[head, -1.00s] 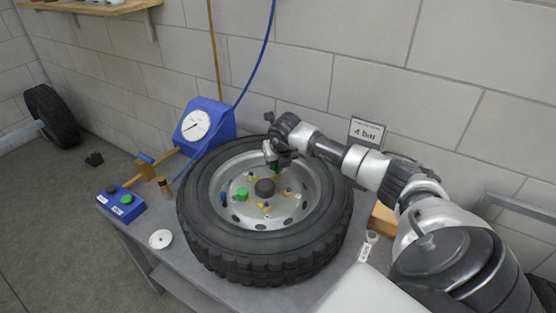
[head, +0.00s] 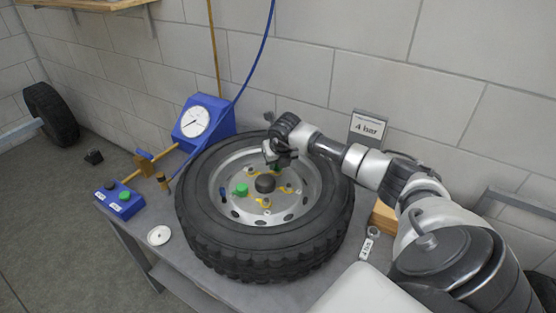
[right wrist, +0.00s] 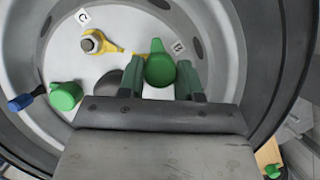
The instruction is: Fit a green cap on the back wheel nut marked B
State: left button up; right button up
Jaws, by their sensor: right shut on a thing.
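The wheel (head: 205,235) lies flat on the table, its rim (head: 222,170) facing up. My right gripper (head: 277,163) is over the back of the rim. In the right wrist view its fingers (right wrist: 158,80) are shut on a green cap (right wrist: 159,66) with a pointed tab. A tag marked B (right wrist: 178,46) lies close beside this cap. The cap hides what is under it, so I cannot tell whether it sits on the nut. Another green cap (head: 241,190) is on the left of the hub; it also shows in the right wrist view (right wrist: 65,96). My left gripper is not in view.
A bare nut with a yellow pointer (right wrist: 93,41) stands by tag C (right wrist: 82,17). A blue valve (head: 223,195) is at the rim's left.

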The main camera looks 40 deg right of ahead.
jog(key=shift+f+b, duration=0.5)
jog(key=shift+f, duration=0.2)
jog(key=o, duration=0.7)
jog(key=shift+o, duration=1.3)
jog(key=shift+d, duration=0.1)
jog(key=shift+a+f, duration=0.15)
jog(key=shift+a, duration=0.1)
jog(key=shift+c, duration=0.4)
